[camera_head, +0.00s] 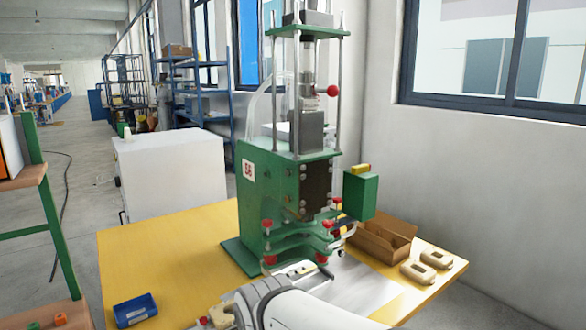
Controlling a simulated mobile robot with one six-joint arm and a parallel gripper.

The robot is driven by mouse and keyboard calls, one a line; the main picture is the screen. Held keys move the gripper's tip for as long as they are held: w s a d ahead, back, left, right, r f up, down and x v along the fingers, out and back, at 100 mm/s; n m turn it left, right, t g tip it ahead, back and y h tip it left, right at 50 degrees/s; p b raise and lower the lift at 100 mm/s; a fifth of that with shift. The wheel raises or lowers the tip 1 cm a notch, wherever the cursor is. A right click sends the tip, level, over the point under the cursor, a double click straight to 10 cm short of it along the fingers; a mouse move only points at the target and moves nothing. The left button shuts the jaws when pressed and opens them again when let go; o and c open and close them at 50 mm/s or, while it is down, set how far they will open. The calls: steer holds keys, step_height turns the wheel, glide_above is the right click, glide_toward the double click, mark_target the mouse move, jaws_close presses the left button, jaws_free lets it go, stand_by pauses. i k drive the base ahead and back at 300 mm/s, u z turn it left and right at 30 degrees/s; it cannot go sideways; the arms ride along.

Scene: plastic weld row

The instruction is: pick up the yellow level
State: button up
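No fingertips can be made out.
The green press (262,190) stands on the yellow table (150,245). A cardboard box (382,243) and two beige blocks (418,272) lie at the right. The table's left part is mostly clear.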

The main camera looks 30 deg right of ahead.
mark_target(361, 169)
steer(key=z, duration=1.1)
steer(key=k, duration=0.45)
steer(key=z, duration=0.1)
steer(key=i, duration=0.5)
steer(key=z, duration=2.25)
steer(key=i, duration=1.1)
steer(key=u, duration=0.05)
